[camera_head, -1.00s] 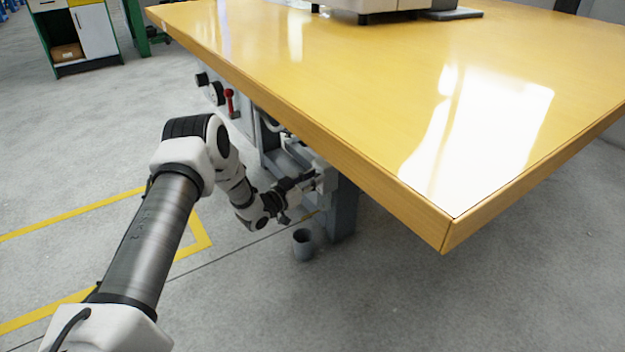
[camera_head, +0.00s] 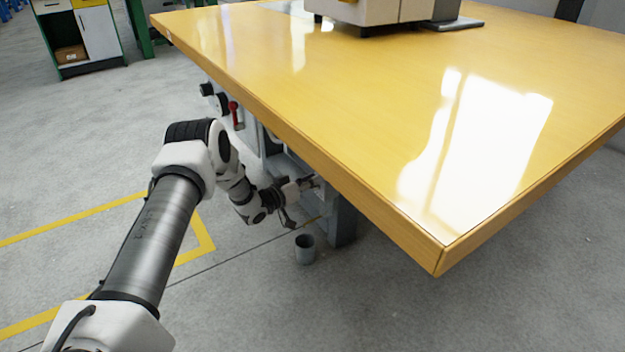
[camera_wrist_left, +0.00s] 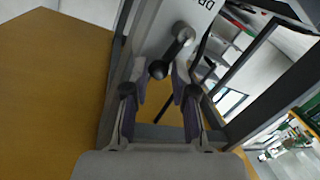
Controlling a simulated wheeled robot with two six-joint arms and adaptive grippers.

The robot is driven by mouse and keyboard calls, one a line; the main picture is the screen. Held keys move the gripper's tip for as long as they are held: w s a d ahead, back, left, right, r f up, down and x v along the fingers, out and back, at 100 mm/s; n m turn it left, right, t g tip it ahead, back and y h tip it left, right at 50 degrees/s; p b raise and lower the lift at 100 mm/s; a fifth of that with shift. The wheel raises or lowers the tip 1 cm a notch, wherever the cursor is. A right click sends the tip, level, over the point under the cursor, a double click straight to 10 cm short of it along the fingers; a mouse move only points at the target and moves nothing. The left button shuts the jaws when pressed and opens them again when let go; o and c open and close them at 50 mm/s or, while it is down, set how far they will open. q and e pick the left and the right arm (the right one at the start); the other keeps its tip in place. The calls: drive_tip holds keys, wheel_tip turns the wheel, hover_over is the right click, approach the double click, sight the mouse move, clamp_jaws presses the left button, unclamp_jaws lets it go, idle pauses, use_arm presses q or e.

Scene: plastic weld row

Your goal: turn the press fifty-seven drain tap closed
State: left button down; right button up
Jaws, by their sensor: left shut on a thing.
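The drain tap (camera_wrist_left: 181,35) shows in the left wrist view as a grey round hub with a short lever ending in a black knob (camera_wrist_left: 158,69). It sits on a grey panel with partly visible lettering. My left gripper (camera_wrist_left: 159,80) has its two fingers on either side of the knob and is shut on the tap lever. In the head view my left gripper (camera_head: 309,183) reaches under the table edge by a grey leg, and the tap is hidden there. My right gripper is not in view.
The yellow table top (camera_head: 330,110) overhangs my left gripper. A grey cup (camera_head: 305,250) stands on the floor below it. A red-handled lever (camera_head: 234,110) and black knobs (camera_head: 215,100) are on the machine side further back.

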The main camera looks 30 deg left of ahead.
use_arm(q)
drive_tip(key=shift+a+f+n, duration=0.15)
drive_tip(key=shift+a+n, duration=0.1)
drive_tip(key=shift+n, duration=0.65)
drive_tip(key=c, duration=0.9)
unclamp_jaws()
drive_tip(key=shift+c, duration=0.2)
drive_tip(key=shift+w, duration=0.1)
drive_tip(key=shift+a, duration=0.1)
drive_tip(key=v, duration=1.2)
drive_tip(key=shift+r, duration=0.25)
